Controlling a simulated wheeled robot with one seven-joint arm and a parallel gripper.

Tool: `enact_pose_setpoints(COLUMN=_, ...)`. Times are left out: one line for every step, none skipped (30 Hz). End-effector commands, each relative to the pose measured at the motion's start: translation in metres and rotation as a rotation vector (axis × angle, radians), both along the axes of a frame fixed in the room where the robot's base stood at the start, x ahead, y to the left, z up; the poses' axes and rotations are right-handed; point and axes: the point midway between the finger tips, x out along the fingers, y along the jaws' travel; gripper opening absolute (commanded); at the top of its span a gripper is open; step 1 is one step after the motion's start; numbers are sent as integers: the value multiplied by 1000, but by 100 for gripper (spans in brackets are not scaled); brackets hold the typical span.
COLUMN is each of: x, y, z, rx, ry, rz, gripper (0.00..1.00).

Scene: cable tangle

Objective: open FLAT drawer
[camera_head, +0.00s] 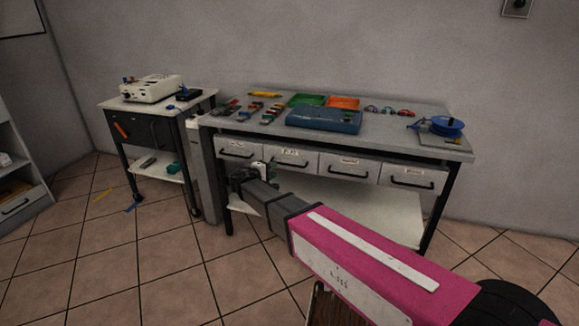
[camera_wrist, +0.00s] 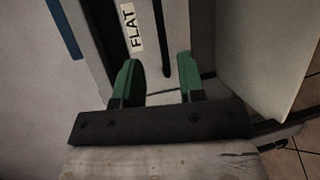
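The FLAT drawer (camera_head: 291,159) is the second from the left in the row under the workbench top, with a white front and a black bar handle. In the wrist view its FLAT label (camera_wrist: 132,28) and dark handle (camera_wrist: 162,40) show, turned on their side. My gripper (camera_wrist: 160,80) has two green fingertips, spread apart with nothing between them. The handle lies ahead of the gap between the fingertips, and I see no contact. In the head view my gripper (camera_head: 262,172) is low in front of the drawer row, near the FLAT drawer.
The workbench (camera_head: 240,112) carries several tools, green and orange trays, a blue case (camera_head: 323,121) and a blue spool (camera_head: 447,126). Its lower shelf (camera_head: 385,215) lies under the drawers. A side cart (camera_head: 150,130) stands to the left. Tiled floor in front is mostly clear.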

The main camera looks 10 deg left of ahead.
Motion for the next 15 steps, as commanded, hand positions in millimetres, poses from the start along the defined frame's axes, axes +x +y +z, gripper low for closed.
enact_pose_setpoints(x=6, y=-3, z=-2, rx=0, ry=0, rz=-2, gripper=36)
enact_pose_setpoints(x=10, y=-5, z=-3, rx=0, ry=1, rz=-3, gripper=36)
enact_pose_setpoints(x=16, y=-8, z=-4, rx=0, ry=1, rz=-4, gripper=36)
enact_pose_setpoints(x=21, y=-11, z=-5, rx=0, ry=1, rz=-4, gripper=36)
enact_pose_setpoints(x=26, y=-13, z=-6, rx=0, ry=1, rz=-3, gripper=36)
enact_pose_setpoints(x=32, y=-16, z=-8, rx=0, ry=1, rz=-3, gripper=36)
enact_pose_setpoints(x=37, y=-19, z=-9, rx=0, ry=1, rz=-4, gripper=36)
enact_pose_setpoints(x=42, y=-22, z=-10, rx=0, ry=1, rz=-4, gripper=36)
enact_pose_setpoints(x=48, y=-25, z=-11, rx=0, ry=1, rz=-4, gripper=36)
enact_pose_setpoints(x=53, y=-27, z=-12, rx=0, ry=1, rz=-3, gripper=36)
enact_pose_setpoints(x=57, y=-29, z=-13, rx=0, ry=1, rz=-3, gripper=36)
enact_pose_setpoints(x=62, y=-32, z=-14, rx=0, ry=1, rz=-4, gripper=36)
enact_pose_setpoints(x=66, y=-35, z=-15, rx=0, ry=1, rz=-4, gripper=36)
enact_pose_setpoints(x=69, y=-36, z=-16, rx=0, ry=2, rz=-4, gripper=36)
enact_pose_setpoints(x=74, y=-38, z=-16, rx=0, ry=2, rz=-3, gripper=36)
